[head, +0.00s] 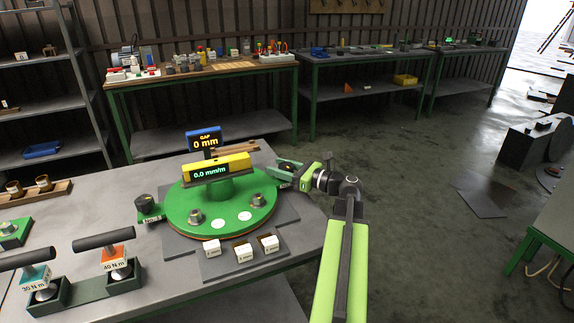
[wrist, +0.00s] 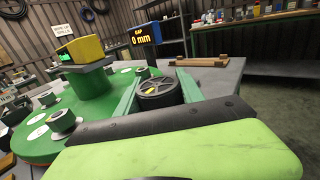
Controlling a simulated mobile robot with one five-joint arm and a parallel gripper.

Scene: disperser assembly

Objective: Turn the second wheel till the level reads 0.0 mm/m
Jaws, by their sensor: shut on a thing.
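The yellow level (head: 216,168) lies across the post on the round green disc (head: 180,210). Its green display appears to read 0.0 mm/m, though the first digit is small and hard to make out. The dark spoked wheel at the disc's right side (wrist: 160,92) has a yellow mark on it. My gripper (head: 289,175) reaches it from the right, and its two green fingers stand on either side of the wheel in the wrist view, shut on it. Another black wheel (head: 147,202) sits at the disc's left edge, apart from my gripper.
A blue gap display (head: 204,138) behind the level reads 0 mm. White blocks (head: 243,252) lie on a plate in front of the disc. Two torque wrenches (head: 113,258) stand at front left. A wooden piece (wrist: 202,62) lies behind the wheel.

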